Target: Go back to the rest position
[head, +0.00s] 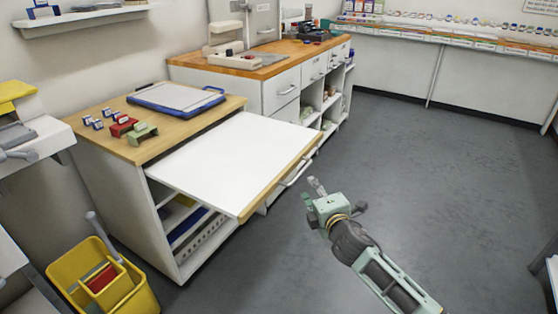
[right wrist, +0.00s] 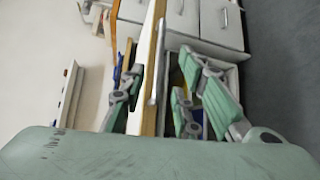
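My right gripper (head: 318,188) reaches in from the bottom right of the head view, over the grey floor. It is just in front of the pulled-out white board (head: 238,150) and its bar handle (head: 297,173). In the right wrist view the fingers (right wrist: 160,95) stand wide apart with nothing held between them. The board's wooden front edge (right wrist: 151,60) shows beyond and between them. The gripper looks clear of the handle, though the exact gap is hard to tell. My left gripper shows in neither view.
The board juts from a cabinet with a wooden top (head: 150,150), which carries a blue-framed tray (head: 177,97) and small red and green items. A yellow bucket (head: 132,296) stands at the lower left. A drawer cabinet (head: 283,88) is behind. The floor (head: 440,170) to the right is free.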

